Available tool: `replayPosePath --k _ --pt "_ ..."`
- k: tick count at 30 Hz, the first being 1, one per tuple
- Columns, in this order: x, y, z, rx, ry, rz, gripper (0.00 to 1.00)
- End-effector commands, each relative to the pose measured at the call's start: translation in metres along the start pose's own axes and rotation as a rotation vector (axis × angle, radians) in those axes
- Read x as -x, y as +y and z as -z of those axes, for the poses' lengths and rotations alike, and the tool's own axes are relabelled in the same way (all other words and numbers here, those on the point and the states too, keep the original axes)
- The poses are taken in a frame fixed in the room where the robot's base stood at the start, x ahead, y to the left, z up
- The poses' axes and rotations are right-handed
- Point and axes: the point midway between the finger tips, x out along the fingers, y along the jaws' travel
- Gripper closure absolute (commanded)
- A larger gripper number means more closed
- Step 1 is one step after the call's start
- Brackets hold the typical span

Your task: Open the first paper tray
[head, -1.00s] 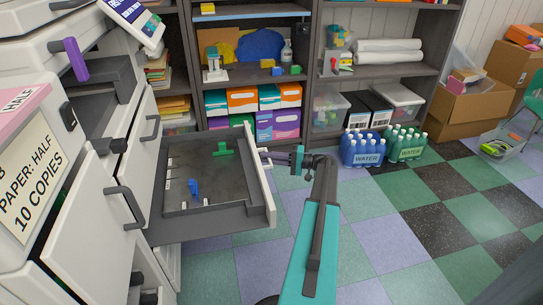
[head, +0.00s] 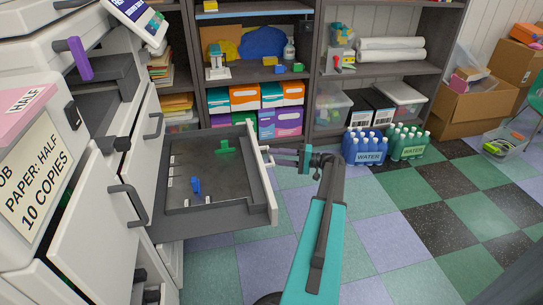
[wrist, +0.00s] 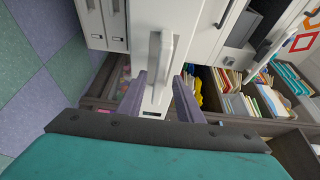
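A grey paper tray with a white front panel (head: 263,178) is pulled out of the white copier (head: 85,215) in the head view. A green piece (head: 224,146) and a blue piece (head: 196,186) sit inside it. My gripper (head: 272,157) is at the outer side of the tray's front, its two fingers pointing at the panel and spread apart. In the wrist view, the purple fingers (wrist: 160,88) lie on either side of the white tray front and its handle (wrist: 160,50). No firm hold shows; contact at the fingertips is unclear.
Shelves (head: 312,75) with boxes and supplies stand behind the tray. Blue water bottles (head: 366,147) and green water bottles (head: 408,143) stand on the floor right of my gripper. Cardboard boxes (head: 470,110) are farther right.

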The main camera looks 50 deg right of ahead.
Motion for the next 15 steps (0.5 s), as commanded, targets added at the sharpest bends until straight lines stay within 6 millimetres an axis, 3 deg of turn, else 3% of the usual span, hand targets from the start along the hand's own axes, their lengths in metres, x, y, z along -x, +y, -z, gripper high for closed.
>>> replayPosePath --k 15 --pt "0.084 -0.001 0.001 -0.001 0.002 0.001 0.67"
